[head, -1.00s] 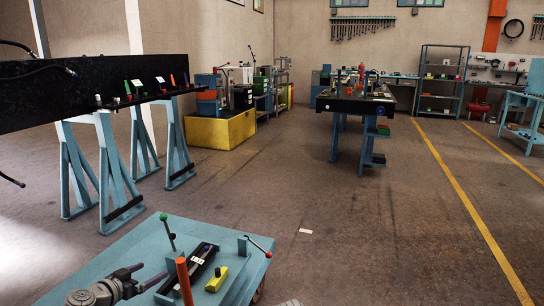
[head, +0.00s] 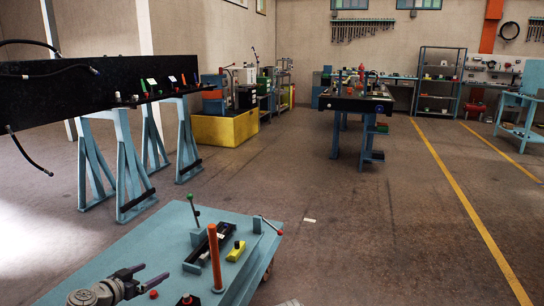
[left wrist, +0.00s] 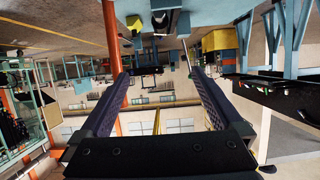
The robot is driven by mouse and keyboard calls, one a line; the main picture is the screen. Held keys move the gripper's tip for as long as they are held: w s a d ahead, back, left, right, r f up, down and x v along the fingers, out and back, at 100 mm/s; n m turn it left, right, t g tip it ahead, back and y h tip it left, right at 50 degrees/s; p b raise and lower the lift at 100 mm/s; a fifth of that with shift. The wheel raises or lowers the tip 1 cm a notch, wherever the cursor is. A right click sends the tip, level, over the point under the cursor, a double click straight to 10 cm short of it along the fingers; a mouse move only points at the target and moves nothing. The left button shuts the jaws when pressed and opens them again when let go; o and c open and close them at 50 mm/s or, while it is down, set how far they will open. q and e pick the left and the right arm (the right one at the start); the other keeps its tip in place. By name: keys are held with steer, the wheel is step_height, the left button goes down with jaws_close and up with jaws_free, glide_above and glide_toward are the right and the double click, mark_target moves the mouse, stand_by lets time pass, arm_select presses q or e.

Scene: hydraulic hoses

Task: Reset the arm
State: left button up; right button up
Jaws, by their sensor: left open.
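My left gripper (head: 152,275) is in the lower left of the head view, over the near end of a light blue cart top (head: 150,245). Its fingers are apart with nothing between them. In the left wrist view the two dark fingers (left wrist: 156,77) stand wide apart, and the room appears upside down. An orange post (head: 215,258) rises from the cart to the right of the gripper, clear of it in the head view. My right gripper is not seen.
The cart also carries a green-knobbed lever (head: 194,208), a yellow block (head: 236,250), a black fixture and red knobs. A black panel with hoses (head: 60,100) stands on blue trestles at left. A workbench (head: 356,102) stands farther back. Open floor (head: 380,240) lies to the right.

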arm_select(q)
steer(key=s+d+f+m+g+b, duration=0.1)
steer(key=s+d+f+g, duration=0.2)
steer(key=d, duration=0.4)
steer(key=s+d+f+g+h+b, duration=0.1)
steer(key=d+f+g, duration=0.1)
steer(key=d+f, duration=0.4)
steer(key=s+d+f+m+g+b, duration=0.1)
steer(key=s+d+f+g, duration=0.15)
steer(key=d, duration=0.55)
steer(key=s+d+f+n+g+y+b, duration=0.1)
steer(key=s+d+f+g+y+b, duration=0.2)
steer(key=s, duration=0.4)
steer(key=s+d+f+n+g+y, duration=0.1)
steer(key=s+d+f+g+y, duration=0.2)
steer(key=s+d+f, duration=0.3)
step_height(320, 180, up, 38)
steer(key=p, duration=3.8)
steer(key=shift+s+r+y, duration=0.2)
steer(key=shift+y, duration=0.1)
steer(key=shift+t, duration=0.25)
